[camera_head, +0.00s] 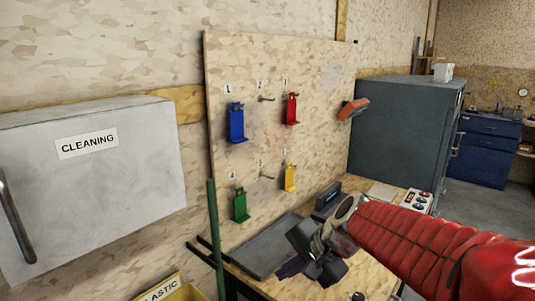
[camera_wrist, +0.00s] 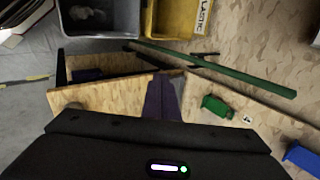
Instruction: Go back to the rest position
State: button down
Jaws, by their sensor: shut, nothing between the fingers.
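My gripper (camera_head: 288,269) is at the end of my red-sleeved arm, over the wooden workbench (camera_head: 368,277) in the head view. In the wrist view its dark purple fingers (camera_wrist: 163,95) are together, with nothing visible between them. The fingers appear in front of the bench top (camera_wrist: 110,97). The gap between the gripper and the bench cannot be judged exactly.
A wooden board (camera_head: 225,75) holds blue (camera_head: 237,124), red (camera_head: 291,109), green (camera_head: 240,205) and yellow (camera_head: 290,177) holders. A green post (camera_head: 213,235) stands beside it. A yellow plastic bin (camera_wrist: 178,20) and a grey bin (camera_wrist: 98,42) are near the bench. A white cleaning cabinet (camera_head: 90,190) is left.

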jog(key=s+d+n+h, duration=0.2)
jog(key=s+d+n, duration=0.2)
jog(key=s, duration=0.5)
jog(key=s+d+n+h, duration=0.3)
jog(key=s+d, duration=0.4)
jog(key=s, duration=0.3)
jog(key=shift+d+f+n+t, duration=0.3)
jog(key=shift+n+t, duration=0.1)
jog(key=shift+n, duration=0.4)
